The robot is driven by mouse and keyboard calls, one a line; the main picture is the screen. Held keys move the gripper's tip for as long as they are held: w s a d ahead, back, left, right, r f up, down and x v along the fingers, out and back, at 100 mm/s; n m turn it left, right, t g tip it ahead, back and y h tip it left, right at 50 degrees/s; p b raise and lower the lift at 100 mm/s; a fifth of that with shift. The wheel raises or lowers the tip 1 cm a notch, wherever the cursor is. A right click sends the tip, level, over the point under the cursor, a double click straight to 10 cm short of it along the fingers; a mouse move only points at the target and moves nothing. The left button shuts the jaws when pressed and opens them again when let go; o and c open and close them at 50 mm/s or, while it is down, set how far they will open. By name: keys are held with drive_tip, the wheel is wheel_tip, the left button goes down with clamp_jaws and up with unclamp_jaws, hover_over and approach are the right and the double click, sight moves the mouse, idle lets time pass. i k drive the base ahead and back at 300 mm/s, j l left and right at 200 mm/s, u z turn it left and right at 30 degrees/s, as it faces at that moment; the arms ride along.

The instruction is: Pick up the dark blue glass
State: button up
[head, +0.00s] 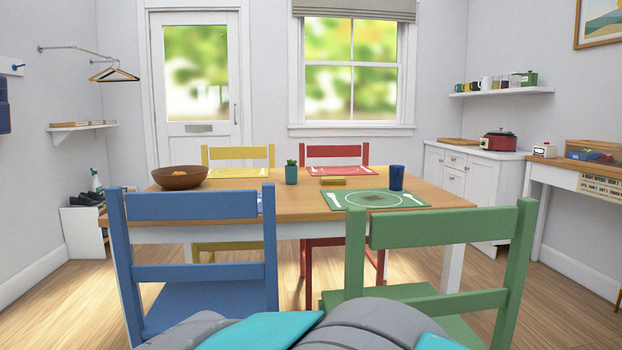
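The dark blue glass (396,178) stands upright on the wooden table (300,212), at the far right part of the green placemat (345,202). The green chair (440,232) stands in front of that part of the table, between me and the glass. Grey and teal parts of my own body show at the bottom edge. My gripper is not in view.
A blue chair (195,205) stands at the near left. Yellow (238,153) and red (335,151) chairs stand behind. Floor (75,305) is clear at left.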

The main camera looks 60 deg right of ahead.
sight(395, 172)
drive_tip(key=k+z, duration=0.1)
drive_tip(key=z, duration=0.3)
drive_tip(key=k+z, duration=0.1)
drive_tip(key=z, duration=0.35)
drive_tip(key=k+z, duration=0.1)
drive_tip(key=z, duration=0.3)
drive_tip(key=k+l+z, duration=0.1)
drive_tip(key=z, duration=0.35)
drive_tip(key=l+z, duration=0.2)
drive_tip(key=z, duration=0.2)
drive_tip(key=i+l+z, duration=0.15)
drive_tip(key=l+z, duration=0.25)
drive_tip(key=i+l+z, duration=0.1)
drive_tip(key=z, duration=0.35)
drive_tip(key=i+l+z, duration=0.15)
drive_tip(key=i+z, duration=0.25)
drive_tip(key=i+l+z, duration=0.3)
drive_tip(key=i+z, duration=0.3)
drive_tip(key=i+u, duration=0.3)
drive_tip(key=u, duration=0.2)
drive_tip(key=i+l+u, duration=0.1)
drive_tip(key=i+u, duration=0.25)
drive_tip(key=u, duration=0.15)
